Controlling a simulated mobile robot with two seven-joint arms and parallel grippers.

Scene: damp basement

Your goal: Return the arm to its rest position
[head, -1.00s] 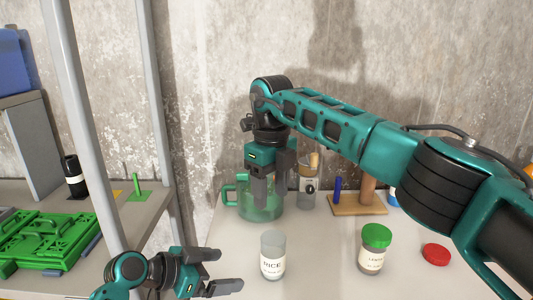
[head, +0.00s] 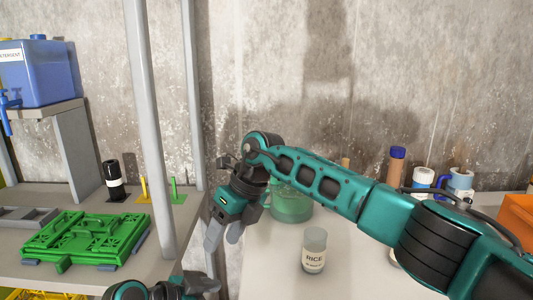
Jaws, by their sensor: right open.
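My right arm reaches in from the right across the picture, and its gripper (head: 224,238) points down and slightly left. Its two fingers are apart with nothing between them. It hangs near the left edge of the white table (head: 280,272), left of a green see-through jug (head: 290,207), which my arm partly covers. My left gripper (head: 205,286) is at the bottom edge, largely cut off. Its fingers stood apart and empty in the earlier view.
A rice jar (head: 314,252) stands on the table in front of the jug. A brown bottle (head: 396,166), a blue mug (head: 460,184) and an orange box (head: 517,218) are behind my right arm. A grey shelf post (head: 150,130) and green crate (head: 85,239) are at left.

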